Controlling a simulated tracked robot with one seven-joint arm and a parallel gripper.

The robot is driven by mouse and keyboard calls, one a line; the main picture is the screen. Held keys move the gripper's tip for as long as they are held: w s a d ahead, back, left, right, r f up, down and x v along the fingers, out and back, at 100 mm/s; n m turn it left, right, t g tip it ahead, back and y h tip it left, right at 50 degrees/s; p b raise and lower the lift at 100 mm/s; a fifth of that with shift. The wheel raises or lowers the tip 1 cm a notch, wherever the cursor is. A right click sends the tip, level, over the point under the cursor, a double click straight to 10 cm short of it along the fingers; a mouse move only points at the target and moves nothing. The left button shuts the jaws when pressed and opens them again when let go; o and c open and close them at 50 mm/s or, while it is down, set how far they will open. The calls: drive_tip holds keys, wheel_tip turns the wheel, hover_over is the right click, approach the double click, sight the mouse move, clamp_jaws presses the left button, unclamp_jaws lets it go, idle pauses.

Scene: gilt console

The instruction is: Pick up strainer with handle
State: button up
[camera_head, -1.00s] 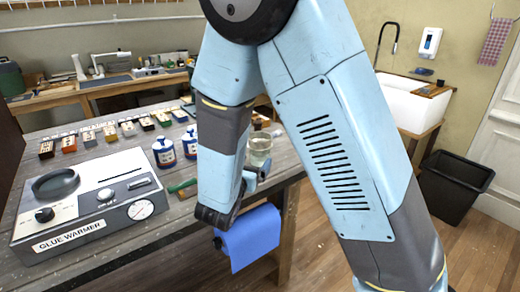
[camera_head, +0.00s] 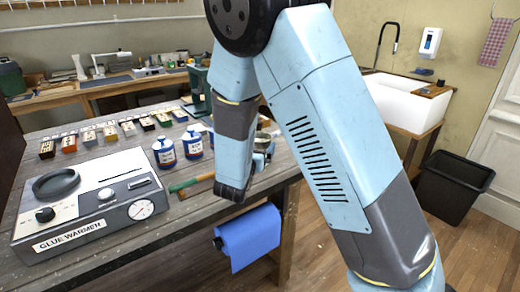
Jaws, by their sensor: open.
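I cannot make out a strainer with a handle for certain in this view. My gripper (camera_head: 262,161) shows only in part behind my arm's dark lower link, over the right end of the workbench. It is open, and nothing can be seen in it. A glass jar (camera_head: 263,142) stands just behind it, mostly covered by my arm. A green-handled tool (camera_head: 190,184) lies on the bench to the left of my gripper, its right end close to my arm.
The glue warmer (camera_head: 92,205) fills the front left of the workbench (camera_head: 190,215). A blue roll (camera_head: 250,238) hangs below the bench edge. A black bin (camera_head: 452,187) stands at right.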

sight(263, 136)
drive_tip(key=x, duration=0.4)
drive_tip(key=shift+d+r, duration=0.2)
drive_tip(key=shift+r, duration=0.05)
drive_tip(key=shift+c, duration=0.4)
drive_tip(key=c, duration=0.8)
